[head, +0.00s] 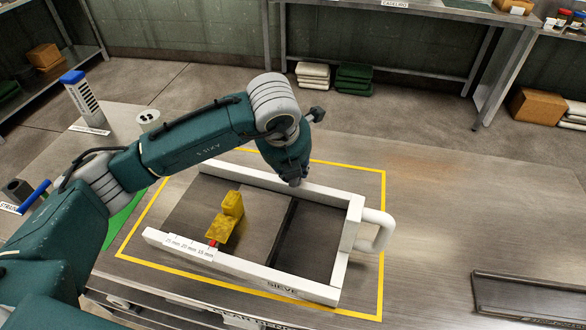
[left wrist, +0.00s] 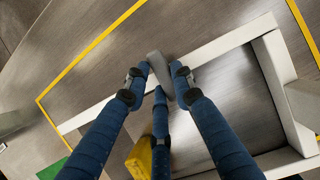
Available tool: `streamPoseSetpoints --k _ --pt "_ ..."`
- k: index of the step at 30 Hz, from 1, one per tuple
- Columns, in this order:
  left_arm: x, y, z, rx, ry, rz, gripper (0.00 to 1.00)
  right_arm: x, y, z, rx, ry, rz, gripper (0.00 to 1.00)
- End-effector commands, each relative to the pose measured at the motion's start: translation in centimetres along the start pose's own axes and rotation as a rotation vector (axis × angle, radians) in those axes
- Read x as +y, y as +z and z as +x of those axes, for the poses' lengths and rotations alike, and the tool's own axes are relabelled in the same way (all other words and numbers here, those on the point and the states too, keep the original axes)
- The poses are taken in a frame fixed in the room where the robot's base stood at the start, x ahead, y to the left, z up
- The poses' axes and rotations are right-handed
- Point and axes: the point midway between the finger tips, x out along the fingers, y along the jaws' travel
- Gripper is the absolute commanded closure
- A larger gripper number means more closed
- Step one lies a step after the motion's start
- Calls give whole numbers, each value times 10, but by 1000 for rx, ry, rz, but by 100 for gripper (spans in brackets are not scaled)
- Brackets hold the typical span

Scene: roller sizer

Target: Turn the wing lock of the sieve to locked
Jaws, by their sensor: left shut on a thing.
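The white sieve frame (head: 235,277) lies on the table, with a white handle (head: 378,232) at its right end. A yellow block (head: 222,228) with a red pointer sits by the near rail's scale, which reads 25, 20 and 15 mm. My left gripper (head: 293,182) reaches down at the far rail. In the left wrist view its blue fingers (left wrist: 160,80) are closed around a grey wing-shaped piece (left wrist: 156,64) beside the white rail, apparently the wing lock. The gripper hides this piece in the head view. Its locked or unlocked marking cannot be seen. My right gripper is not in view.
A yellow line (head: 383,200) outlines the sieve's area. A dark crossbar (head: 286,228) spans the frame. A dark tray (head: 530,298) lies at the right. A grey cup (head: 148,119) and a blue-topped block (head: 82,97) stand at the back left.

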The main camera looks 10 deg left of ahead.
Motion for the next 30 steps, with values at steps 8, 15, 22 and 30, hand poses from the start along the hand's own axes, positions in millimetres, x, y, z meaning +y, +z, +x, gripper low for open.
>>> streamPoseSetpoints --k 8,15,22,30 --pt "0 1 -1 -1 -1 0 56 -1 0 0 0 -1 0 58" --pt "0 0 0 0 -1 1 56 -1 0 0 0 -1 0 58" --pt "0 1 -17 -3 -2 1 56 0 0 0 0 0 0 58" --pt "0 2 -74 -6 -2 2 56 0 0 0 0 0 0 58"
